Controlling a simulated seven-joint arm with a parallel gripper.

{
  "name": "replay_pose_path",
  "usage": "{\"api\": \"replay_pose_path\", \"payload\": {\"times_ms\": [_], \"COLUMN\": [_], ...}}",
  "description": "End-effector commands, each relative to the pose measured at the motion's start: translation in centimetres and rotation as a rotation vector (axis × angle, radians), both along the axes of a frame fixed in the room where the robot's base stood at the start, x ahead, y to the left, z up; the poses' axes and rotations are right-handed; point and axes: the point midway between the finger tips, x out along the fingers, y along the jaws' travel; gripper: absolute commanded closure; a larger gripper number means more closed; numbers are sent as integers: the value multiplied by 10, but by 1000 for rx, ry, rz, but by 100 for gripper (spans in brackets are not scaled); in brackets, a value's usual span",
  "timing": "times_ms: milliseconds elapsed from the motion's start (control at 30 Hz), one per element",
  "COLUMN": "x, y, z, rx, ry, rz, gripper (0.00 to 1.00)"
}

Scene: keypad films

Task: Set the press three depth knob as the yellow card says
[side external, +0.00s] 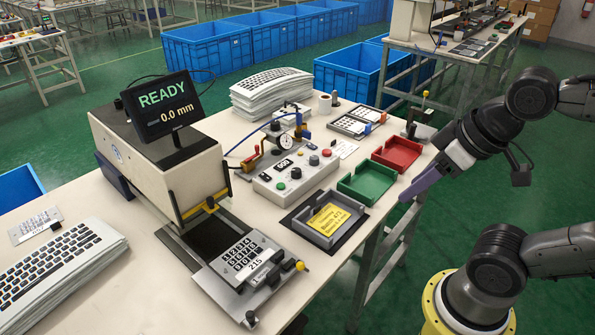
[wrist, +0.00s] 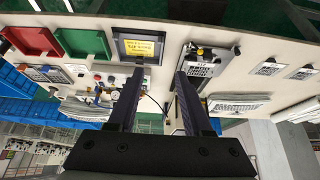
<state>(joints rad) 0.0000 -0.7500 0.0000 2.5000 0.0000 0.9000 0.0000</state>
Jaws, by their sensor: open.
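The yellow card (side external: 328,219) lies in a grey tray (side external: 348,203) at the table's front edge; its small print is not clearly readable. It also shows in the wrist view (wrist: 140,48), upside down. A pale control box (side external: 264,187) behind the tray carries black knobs (side external: 314,160), a small display, and red and green buttons. I cannot tell which knob is the depth knob for press three, nor its setting. My gripper (side external: 412,191) is open and empty, above and right of the tray, apart from the box. In the wrist view its two fingers (wrist: 156,75) stand apart.
The press (side external: 155,160) has a screen (side external: 162,105) reading READY, 0.0 mm. Green (side external: 368,185) and red (side external: 398,153) bins stand right of the box. A dial gauge stand (side external: 287,140) rises behind the box. Film stacks flank the press.

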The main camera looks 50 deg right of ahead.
Motion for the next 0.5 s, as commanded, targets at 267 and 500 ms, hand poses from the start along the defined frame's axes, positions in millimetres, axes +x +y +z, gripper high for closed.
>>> {"api": "replay_pose_path", "payload": {"times_ms": [267, 500], "x": [0, 26], "y": [0, 4], "z": [0, 29], "rx": [0, -31], "ry": [0, -102], "rz": [0, 89], "gripper": [46, 31]}}
